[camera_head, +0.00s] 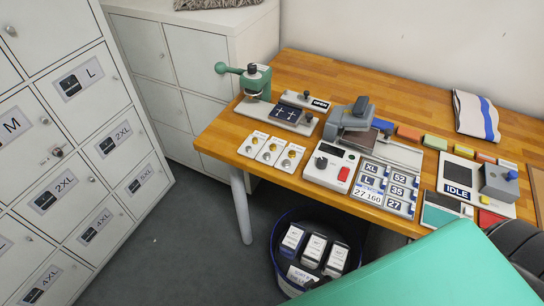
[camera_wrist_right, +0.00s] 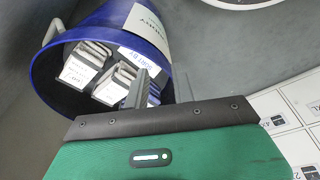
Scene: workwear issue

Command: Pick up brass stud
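Three small white cards (camera_head: 270,150) lie in a row at the table's front left edge. Small round studs sit on them; the ones on the middle card (camera_head: 267,155) look brass-coloured, but all are too small to tell apart surely. My right gripper (camera_wrist_right: 161,86) shows in the right wrist view with two thin fingers apart and nothing seen between them. It is over the floor side, near a blue bin, away from the cards. My left gripper is in neither view.
A press with a green handle (camera_head: 256,82) stands behind the cards. A label machine (camera_head: 330,166) and number tiles are right of them. The blue bin (camera_wrist_right: 50,75) with boxed packs stands below the table edge. White lockers (camera_head: 60,130) fill the left.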

